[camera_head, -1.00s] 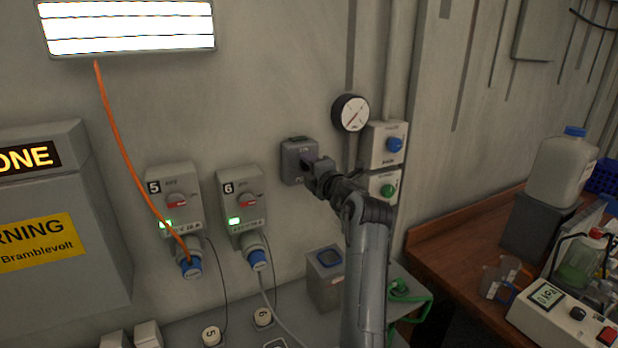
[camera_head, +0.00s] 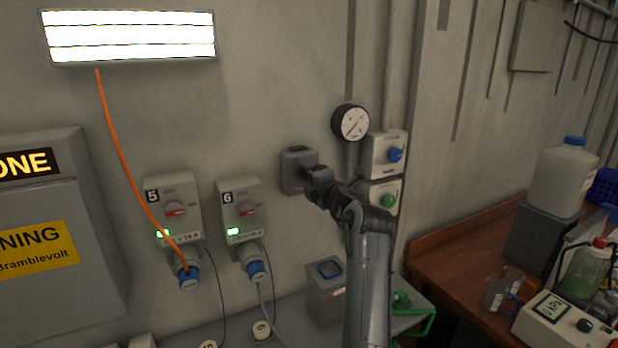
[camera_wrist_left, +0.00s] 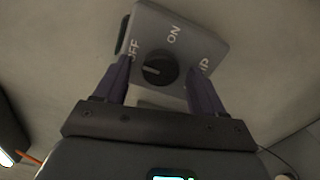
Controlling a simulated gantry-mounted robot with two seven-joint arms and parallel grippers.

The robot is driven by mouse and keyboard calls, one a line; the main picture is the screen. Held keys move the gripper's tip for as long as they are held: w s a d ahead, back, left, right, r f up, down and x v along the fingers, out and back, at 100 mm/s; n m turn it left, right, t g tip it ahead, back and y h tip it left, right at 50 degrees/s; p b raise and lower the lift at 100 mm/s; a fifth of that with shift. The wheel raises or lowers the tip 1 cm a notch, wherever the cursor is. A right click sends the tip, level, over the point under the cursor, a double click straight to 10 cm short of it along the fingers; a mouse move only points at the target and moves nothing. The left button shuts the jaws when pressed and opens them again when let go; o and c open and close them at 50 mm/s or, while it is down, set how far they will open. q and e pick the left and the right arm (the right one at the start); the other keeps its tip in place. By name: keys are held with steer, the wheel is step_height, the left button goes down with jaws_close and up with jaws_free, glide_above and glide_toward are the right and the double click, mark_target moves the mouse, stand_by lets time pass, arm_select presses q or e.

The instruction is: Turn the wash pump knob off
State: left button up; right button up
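The wash pump switch is a grey box (camera_head: 297,154) on the wall, left of the round gauge. In the left wrist view its face (camera_wrist_left: 198,47) carries the words OFF and ON and a partly covered word. The round black knob (camera_wrist_left: 165,60) is in the middle of that face; I cannot tell for certain which mark its grip bar points to. My left gripper (camera_head: 309,180) is at the box and hides the knob in the head view. In the left wrist view the gripper (camera_wrist_left: 158,65) is open, one dark finger on each side of the knob, with gaps showing. My right gripper is not in view.
A round gauge (camera_head: 350,122) and boxes with a blue knob (camera_head: 395,154) and a green knob (camera_head: 388,201) are close right of my gripper. Sockets 5 (camera_head: 168,215) and 6 (camera_head: 240,212) hang left. A grey container (camera_head: 325,298) stands below. A cluttered bench (camera_head: 440,262) is at right.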

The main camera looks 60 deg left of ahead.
arm_select(q)
steer(key=s+d+b, duration=0.1)
steer(key=d, duration=0.9)
steer(key=shift+d, duration=0.4)
